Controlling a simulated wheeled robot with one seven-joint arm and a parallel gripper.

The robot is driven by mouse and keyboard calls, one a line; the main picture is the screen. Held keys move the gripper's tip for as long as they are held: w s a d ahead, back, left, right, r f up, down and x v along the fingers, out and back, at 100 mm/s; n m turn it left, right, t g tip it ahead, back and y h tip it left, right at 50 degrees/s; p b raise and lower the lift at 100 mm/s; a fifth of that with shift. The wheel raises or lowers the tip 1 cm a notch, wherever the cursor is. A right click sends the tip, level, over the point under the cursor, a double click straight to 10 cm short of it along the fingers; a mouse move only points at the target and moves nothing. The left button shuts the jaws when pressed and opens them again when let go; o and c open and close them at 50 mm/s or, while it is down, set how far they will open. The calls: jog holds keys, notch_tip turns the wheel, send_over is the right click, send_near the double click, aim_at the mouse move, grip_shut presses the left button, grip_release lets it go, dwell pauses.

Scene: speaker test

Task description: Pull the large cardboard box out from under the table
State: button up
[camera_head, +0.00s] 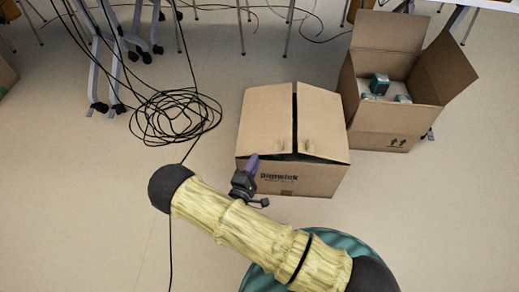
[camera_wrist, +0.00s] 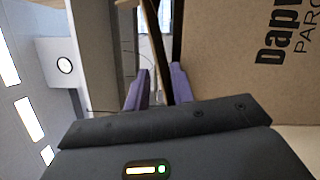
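A large brown cardboard box (camera_head: 290,182) with dark print stands on the floor in the middle of the head view. Its top flaps are partly raised, with a dark gap between them. Its printed side fills the right of the wrist view (camera_wrist: 235,60). My gripper (camera_head: 251,163) is at the box's front left, close to the printed side. In the wrist view its two purple fingers (camera_wrist: 158,84) are apart, with a thin brown and dark edge showing between them; I cannot tell whether they touch it. A white table (camera_head: 490,4) shows only as an edge at top right.
An open cardboard box (camera_head: 395,126) holding small teal items stands close behind and right. A black cable coil (camera_head: 175,117) lies on the floor at left, near wheeled table legs (camera_head: 95,60). The floor at front left is mostly clear.

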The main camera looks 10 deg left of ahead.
jog(key=r+p+v, duration=0.1)
jog(key=p+v, duration=0.2)
jog(key=v, duration=0.8)
jog(key=shift+f, duration=0.4)
jog(key=shift+a, duration=0.15)
jog(key=w+r+m+g+y+p, duration=0.25)
jog(key=w+r+m+g, duration=0.55)
jog(key=w, duration=0.4)
jog(key=w+d+r+m+g+y+p, duration=0.1)
jog(key=w+d+r+m, duration=0.15)
jog(key=r, duration=0.35)
jog(key=w+d+r+m+g+y+p, duration=0.1)
jog(key=d+r+m+g+p, duration=0.1)
jog(key=d+r, duration=0.3)
jog(key=s+d+r+m+g+p, duration=0.2)
jog(key=s+d+r+m, duration=0.1)
jog(key=s+d+r, duration=0.55)
jog(key=s+d+r+m+g+p, duration=0.25)
jog(key=s+d+r, duration=0.35)
jog(key=d+r, duration=0.45)
notch_tip(320, 180, up, 37)
jog(key=p, duration=3.7)
jog(key=shift+s+d+r, duration=0.15)
jog(key=shift+s+d, duration=0.05)
jog(key=shift+d, duration=0.15)
